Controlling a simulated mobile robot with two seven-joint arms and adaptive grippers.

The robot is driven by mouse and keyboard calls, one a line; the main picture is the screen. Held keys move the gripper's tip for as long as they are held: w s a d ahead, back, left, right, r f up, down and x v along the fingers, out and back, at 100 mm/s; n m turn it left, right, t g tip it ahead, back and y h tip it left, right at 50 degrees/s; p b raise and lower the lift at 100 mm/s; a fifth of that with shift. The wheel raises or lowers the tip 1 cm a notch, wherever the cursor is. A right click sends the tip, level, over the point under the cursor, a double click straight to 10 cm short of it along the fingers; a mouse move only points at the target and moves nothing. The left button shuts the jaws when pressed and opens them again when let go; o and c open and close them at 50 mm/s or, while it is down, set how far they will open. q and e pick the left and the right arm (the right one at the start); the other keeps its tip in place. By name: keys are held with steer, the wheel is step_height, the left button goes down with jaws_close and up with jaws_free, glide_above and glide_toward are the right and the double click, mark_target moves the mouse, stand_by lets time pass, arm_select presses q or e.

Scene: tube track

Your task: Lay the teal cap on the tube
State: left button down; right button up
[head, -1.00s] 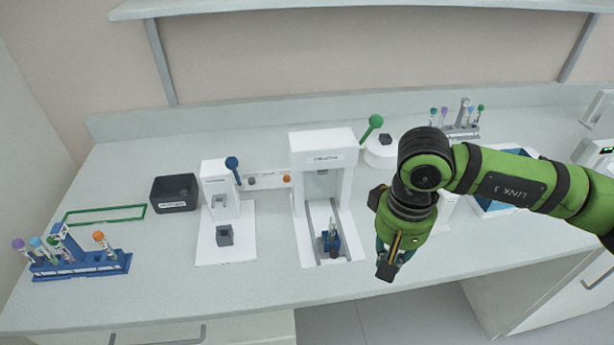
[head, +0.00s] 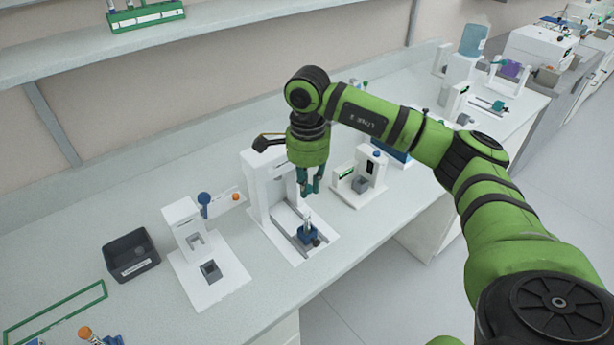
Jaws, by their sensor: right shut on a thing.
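The tube (head: 308,224) stands upright in a small blue carrier (head: 308,236) on the rails of the white track station (head: 262,190). My right gripper (head: 311,190) points down just above the tube, with a gap between them. It is shut on the teal cap, which is mostly hidden between the fingers and hard to tell from their teal colour. My left gripper is out of view.
A white press with a blue knob (head: 204,198) and a black bin (head: 131,256) stand to the left. A white device with a grey block (head: 360,184) stands close on the right. The bench front edge is clear.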

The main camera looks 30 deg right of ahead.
mark_target(307, 212)
steer(key=shift+d+f, duration=0.1)
steer(key=shift+d, duration=0.05)
steer(key=shift+f, duration=0.15)
steer(key=shift+a+f+b, duration=0.3)
steer(key=shift+f+b, duration=0.5)
steer(key=shift+f, duration=0.15)
steer(key=shift+f+b, duration=0.45)
steer(key=shift+f, duration=0.4)
steer(key=shift+f+b, duration=0.65)
steer(key=shift+f, duration=0.1)
steer(key=shift+d+f+b, duration=0.1)
steer(key=shift+f+b, duration=0.25)
steer(key=shift+b, duration=0.5)
steer(key=o, duration=0.8)
steer(key=shift+c, duration=0.2)
